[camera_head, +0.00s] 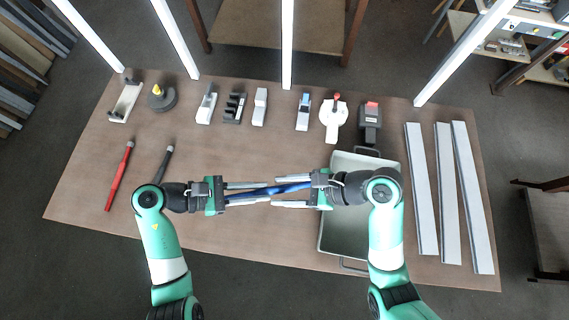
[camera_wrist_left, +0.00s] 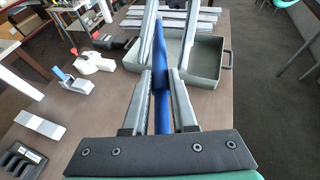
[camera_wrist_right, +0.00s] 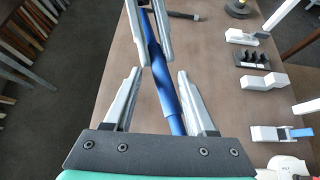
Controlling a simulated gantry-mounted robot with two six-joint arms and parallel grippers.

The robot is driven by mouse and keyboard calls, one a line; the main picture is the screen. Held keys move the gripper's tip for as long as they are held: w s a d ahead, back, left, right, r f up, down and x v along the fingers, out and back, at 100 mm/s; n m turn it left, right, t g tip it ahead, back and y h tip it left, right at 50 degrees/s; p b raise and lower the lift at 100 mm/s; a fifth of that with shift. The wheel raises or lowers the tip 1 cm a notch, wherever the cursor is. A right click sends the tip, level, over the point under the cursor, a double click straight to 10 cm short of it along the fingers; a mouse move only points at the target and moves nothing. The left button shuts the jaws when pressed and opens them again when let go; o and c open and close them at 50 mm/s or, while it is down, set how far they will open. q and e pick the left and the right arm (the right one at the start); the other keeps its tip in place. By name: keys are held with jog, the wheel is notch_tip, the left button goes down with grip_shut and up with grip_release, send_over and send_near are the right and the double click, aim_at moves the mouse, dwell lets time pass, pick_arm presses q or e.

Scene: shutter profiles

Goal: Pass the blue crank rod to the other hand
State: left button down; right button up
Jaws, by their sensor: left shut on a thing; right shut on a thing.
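The blue crank rod (camera_head: 262,192) spans the gap between my two grippers above the table, roughly level across the head view. My left gripper (camera_head: 269,191) is shut on it from the left. My right gripper (camera_head: 274,192) is shut on it from the right, with its fingertips close to the left ones. The rod also shows between the left fingers in the left wrist view (camera_wrist_left: 161,75) and between the right fingers in the right wrist view (camera_wrist_right: 163,80). The fingers hide parts of the rod, so the exact contact is hard to see.
A grey bin (camera_head: 340,243) stands under my right arm. A red rod (camera_head: 119,177) and a dark rod (camera_head: 163,164) lie at the left. Small parts line the back edge, including a white part with a red knob (camera_head: 333,118). Long grey profiles (camera_head: 420,190) lie at the right.

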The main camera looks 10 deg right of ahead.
pick_arm(q)
jog(key=shift+s, duration=0.2)
pick_arm(e)
jog(key=o, duration=1.2)
jog(key=shift+w+d, duration=0.2)
jog(key=shift+a, duration=0.1)
jog(key=shift+s+r, duration=0.1)
pick_arm(q)
jog(key=shift+w, duration=0.1)
jog(key=shift+s, duration=2.55)
pick_arm(e)
jog(key=shift+v, duration=3.7)
